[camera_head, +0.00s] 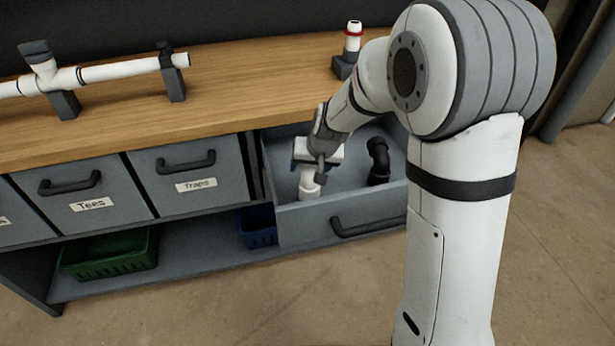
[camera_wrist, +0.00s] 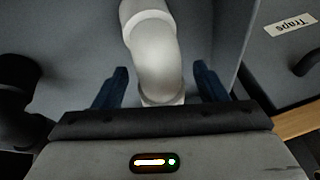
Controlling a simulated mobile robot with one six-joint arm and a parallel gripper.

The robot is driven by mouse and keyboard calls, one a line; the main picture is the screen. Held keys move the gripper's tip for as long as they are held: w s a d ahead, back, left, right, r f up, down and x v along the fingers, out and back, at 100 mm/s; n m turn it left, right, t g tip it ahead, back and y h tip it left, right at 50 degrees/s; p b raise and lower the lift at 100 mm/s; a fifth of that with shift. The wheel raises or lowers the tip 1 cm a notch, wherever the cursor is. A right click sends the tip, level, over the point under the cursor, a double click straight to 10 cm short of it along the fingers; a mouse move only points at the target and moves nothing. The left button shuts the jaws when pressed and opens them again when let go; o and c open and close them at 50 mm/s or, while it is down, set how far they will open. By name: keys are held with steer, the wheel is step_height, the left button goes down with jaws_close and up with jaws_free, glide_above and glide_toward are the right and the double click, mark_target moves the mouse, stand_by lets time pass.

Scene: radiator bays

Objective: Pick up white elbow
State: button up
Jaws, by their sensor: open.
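The white elbow (camera_head: 309,186) stands in an open grey drawer (camera_head: 350,203), near its left side. In the wrist view the white elbow (camera_wrist: 158,58) lies between the two blue fingers of my gripper (camera_wrist: 160,88), with a gap on each side. My gripper (camera_head: 318,160) is open and reaches down into the drawer over the elbow, hiding its upper part in the head view. A black elbow (camera_head: 378,163) stands in the same drawer to the right, apart from my gripper; a dark shape at the wrist view's left edge (camera_wrist: 18,95) appears to be it.
Shut drawers labelled Tees (camera_head: 92,206) and Traps (camera_head: 196,184) are to the left. A wooden worktop (camera_head: 240,95) above holds a white pipe (camera_head: 120,70) on stands and a white fitting (camera_head: 353,38) on a block. Green (camera_head: 108,258) and blue (camera_head: 257,228) crates sit on the low shelf.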

steer(key=shift+w+a+f, duration=0.15)
steer(key=shift+w+f, duration=0.1)
steer(key=shift+f, duration=0.4)
steer(key=shift+c, duration=0.5)
steer(key=c, duration=1)
